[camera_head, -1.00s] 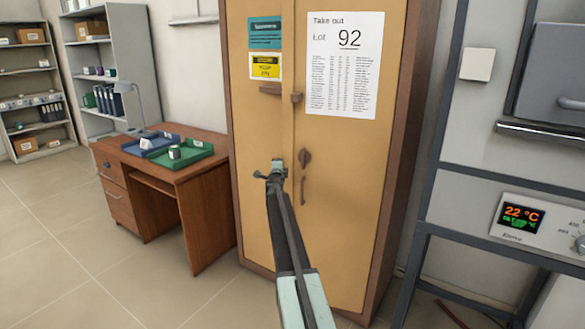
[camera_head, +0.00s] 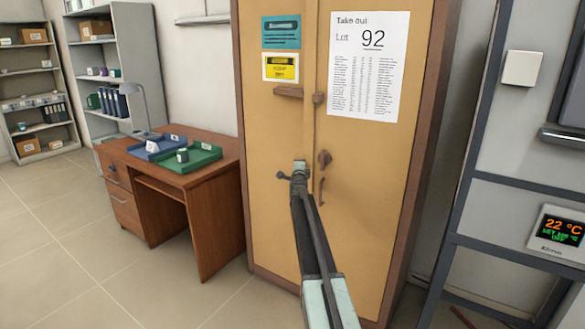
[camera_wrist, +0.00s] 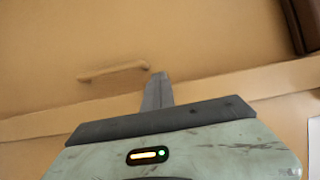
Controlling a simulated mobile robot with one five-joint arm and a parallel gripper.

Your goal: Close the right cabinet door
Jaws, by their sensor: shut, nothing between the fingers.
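The door stands flush or nearly so; I cannot tell if a small gap remains. The left door (camera_head: 275,130) carries a teal and a yellow label. My gripper (camera_head: 299,167) is shut and empty, in front of the seam between the doors, just left of the lock. In the wrist view, its fingers (camera_wrist: 157,90) point at the tan surface, near a tan bar (camera_wrist: 112,71). Contact cannot be told.
A wooden desk (camera_head: 190,205) with blue and green trays (camera_head: 190,158) stands left of the cabinet. Grey shelves (camera_head: 118,70) are behind it. A metal frame (camera_head: 450,215) with a display reading 22 °C (camera_head: 560,230) is at the right. The floor at left is clear.

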